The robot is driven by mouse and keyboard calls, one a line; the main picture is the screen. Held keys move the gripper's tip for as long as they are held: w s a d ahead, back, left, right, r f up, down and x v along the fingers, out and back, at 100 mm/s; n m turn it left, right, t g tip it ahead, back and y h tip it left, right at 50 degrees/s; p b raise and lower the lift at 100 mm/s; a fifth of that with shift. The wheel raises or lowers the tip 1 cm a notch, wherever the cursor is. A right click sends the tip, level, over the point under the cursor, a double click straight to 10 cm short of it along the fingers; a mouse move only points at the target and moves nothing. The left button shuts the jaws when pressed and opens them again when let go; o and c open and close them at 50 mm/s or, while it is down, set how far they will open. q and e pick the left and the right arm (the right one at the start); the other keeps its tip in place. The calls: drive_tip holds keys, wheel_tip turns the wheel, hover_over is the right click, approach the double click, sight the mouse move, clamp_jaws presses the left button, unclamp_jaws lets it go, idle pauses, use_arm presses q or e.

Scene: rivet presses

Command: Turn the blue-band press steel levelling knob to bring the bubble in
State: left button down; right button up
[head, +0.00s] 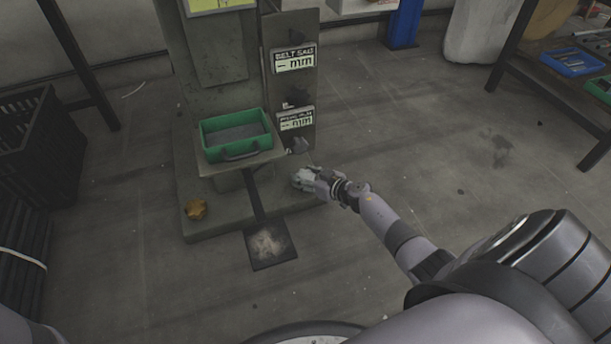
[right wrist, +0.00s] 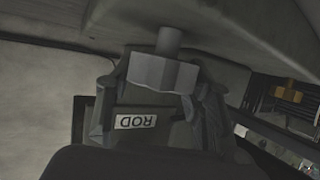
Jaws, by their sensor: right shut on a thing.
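A grey press (head: 222,70) stands on a wide base plate (head: 225,222). My right gripper (head: 311,181) is at the right front corner of that base, shut on the steel knob (head: 299,178). In the right wrist view, the faceted steel knob (right wrist: 163,74) on its round stem sits between the two fingers of my right gripper (right wrist: 158,92). A brass-coloured knob (head: 195,208) is at the base's left front corner and also shows in the right wrist view (right wrist: 288,93). No blue band and no level bubble show. My left gripper is out of view.
A green tray (head: 209,151) sits on the press shelf above the base. A dark pedal plate (head: 270,248) lies on the floor in front. A dark crate (head: 30,150) stands at left, a bench (head: 545,75) at upper right. The floor at right is mostly clear.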

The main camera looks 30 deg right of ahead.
drive_tip(key=shift+c, duration=0.7)
drive_tip(key=shift+d+n+g+y, duration=0.1)
drive_tip(key=shift+n+g+y, duration=0.3)
drive_tip(key=shift+n+y, duration=0.45)
drive_tip(key=shift+n+g+y+b, duration=0.3)
drive_tip(key=shift+n+g+y, duration=0.1)
drive_tip(key=shift+n+y, duration=0.6)
drive_tip(key=o, duration=1.2)
drive_tip(key=shift+c, duration=0.2)
drive_tip(key=shift+s, duration=0.1)
drive_tip(key=v, duration=1.1)
drive_tip(key=shift+s+d, duration=0.2)
drive_tip(key=shift+s, duration=0.15)
drive_tip(key=shift+r, duration=0.1)
